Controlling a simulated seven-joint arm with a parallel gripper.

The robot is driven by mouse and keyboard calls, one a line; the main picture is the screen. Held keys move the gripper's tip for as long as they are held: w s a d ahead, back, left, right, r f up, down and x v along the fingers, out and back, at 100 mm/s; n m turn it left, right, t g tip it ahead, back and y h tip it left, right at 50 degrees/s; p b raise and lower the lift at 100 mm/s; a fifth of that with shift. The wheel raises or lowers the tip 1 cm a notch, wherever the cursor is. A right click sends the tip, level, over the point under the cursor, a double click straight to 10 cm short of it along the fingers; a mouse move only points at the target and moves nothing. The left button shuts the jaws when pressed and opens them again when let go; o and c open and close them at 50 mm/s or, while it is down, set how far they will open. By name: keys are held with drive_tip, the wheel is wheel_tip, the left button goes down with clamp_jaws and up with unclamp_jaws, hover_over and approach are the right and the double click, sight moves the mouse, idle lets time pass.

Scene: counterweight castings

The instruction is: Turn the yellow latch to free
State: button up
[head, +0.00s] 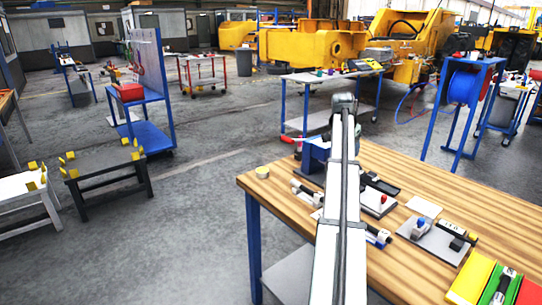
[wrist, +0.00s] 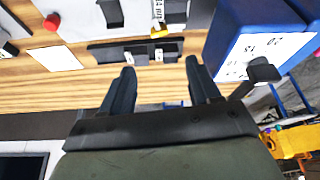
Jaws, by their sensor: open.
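A small yellow piece (wrist: 160,31), which looks like the yellow latch, shows near the top of the wrist view. It sits at the edge of a black block (wrist: 172,11) on a grey plate. Which way it is turned is too small to tell. I cannot make it out in the head view, where my arm covers part of the bench. My gripper (wrist: 160,65) is open and empty in the wrist view. Its fingers point toward the black rail (wrist: 135,52) and the yellow piece, with nothing between them.
A blue box with a white numbered label (wrist: 250,58) stands close to the right finger in the wrist view. A red knob (head: 383,198), a blue knob (head: 421,222) and a white card (head: 424,206) are on the wooden bench (head: 400,158). Coloured trays (head: 470,280) lie at the front right.

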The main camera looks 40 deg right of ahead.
drive_tip(key=x, duration=1.3)
drive_tip(key=shift+f, duration=0.1)
drive_tip(key=shift+d+f+m, duration=0.1)
drive_tip(key=shift+f+m, duration=0.1)
drive_tip(key=shift+m, duration=0.4)
drive_tip(key=shift+r+g, duration=0.3)
drive_tip(key=shift+r, duration=0.1)
drive_tip(key=v, duration=1.4)
drive_tip(key=shift+t+h, duration=0.3)
drive_tip(key=shift+t, duration=0.6)
drive_tip(key=w+a, duration=0.6)
drive_tip(key=w, duration=0.1)
drive_tip(key=w+a+f+n, duration=0.1)
drive_tip(key=w+a+f, duration=0.2)
drive_tip(key=w+a, duration=0.3)
drive_tip(key=w+a+f+n+t, duration=0.1)
drive_tip(key=w+a+f, duration=0.2)
drive_tip(key=w+a, duration=0.4)
drive_tip(key=shift+a+n+t, duration=0.3)
drive_tip(key=shift+a+n, duration=0.1)
drive_tip(key=shift+a, duration=0.1)
